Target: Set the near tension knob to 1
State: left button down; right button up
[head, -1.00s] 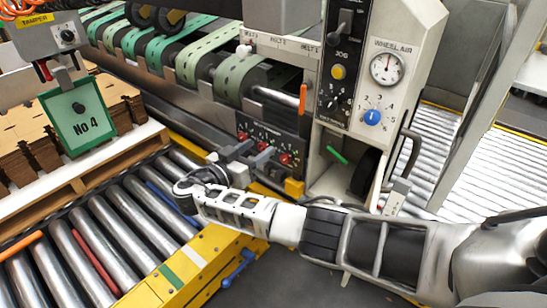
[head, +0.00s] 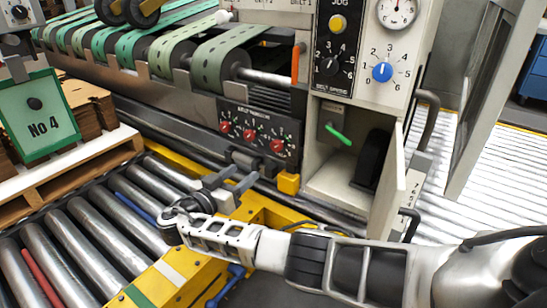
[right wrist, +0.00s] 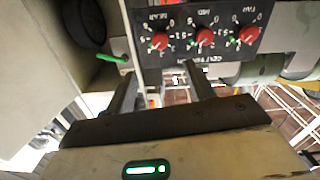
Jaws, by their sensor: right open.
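The dark tension panel (head: 258,138) carries a row of three red knobs under the green belts. The near knob (head: 277,146) is the rightmost in the head view; in the right wrist view the near knob (right wrist: 160,40) is the leftmost, with its lettering upside down. The middle knob (head: 249,135) and far knob (head: 225,127) sit beside it. I cannot read the near knob's setting surely. My right gripper (head: 231,181) is open and empty, below and in front of the panel, apart from the knobs. Its two fingers (right wrist: 165,82) point towards the panel. My left gripper is out of view.
A yellow block (head: 288,183) sits below the panel's right end. A green lever (head: 338,134) is in the open cabinet to the right. A blue dial (head: 382,72) and belt speed knob (head: 329,66) are above. Rollers (head: 100,235) lie left.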

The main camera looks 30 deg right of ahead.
aim_at(274, 147)
jog(key=b+x, duration=0.3)
jog(key=x, duration=1.1)
jog(key=shift+d, duration=0.15)
jog(key=shift+w+d, duration=0.2)
jog(key=shift+d, duration=0.2)
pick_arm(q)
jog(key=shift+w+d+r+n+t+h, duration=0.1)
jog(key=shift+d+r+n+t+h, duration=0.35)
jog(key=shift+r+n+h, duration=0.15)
pick_arm(e)
jog(key=shift+r, duration=0.1)
jog(key=c, duration=1)
